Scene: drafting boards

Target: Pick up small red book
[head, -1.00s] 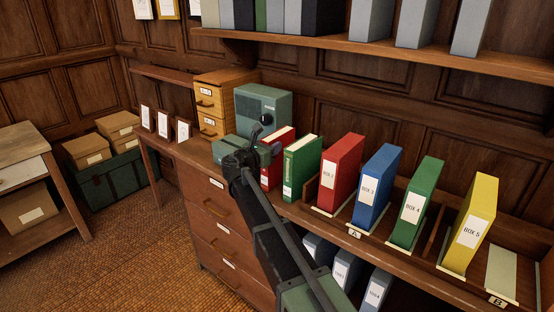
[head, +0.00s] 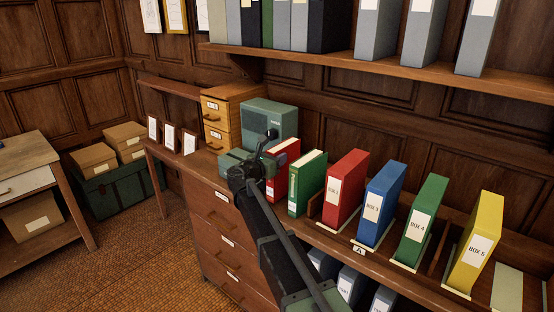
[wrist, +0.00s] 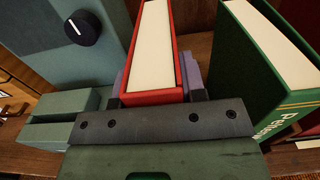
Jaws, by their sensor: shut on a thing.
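The small red book (head: 284,170) stands upright on the cabinet top, between the grey-green machine and a green book (head: 306,182). In the wrist view the red book (wrist: 155,50) shows its pale page edge and red covers between my fingers. My gripper (wrist: 157,88) is shut on it, with a purplish finger pad against each side. In the head view my gripper (head: 262,168) reaches the book from the front left and hides part of it. I cannot tell whether the book's bottom touches the surface.
The grey-green machine (head: 270,118) with a black knob (wrist: 82,28) is close on the left. The green book (wrist: 265,65) is close on the right. Red (head: 345,188), blue (head: 379,204), green and yellow box files stand farther right. A shelf (head: 400,66) runs above.

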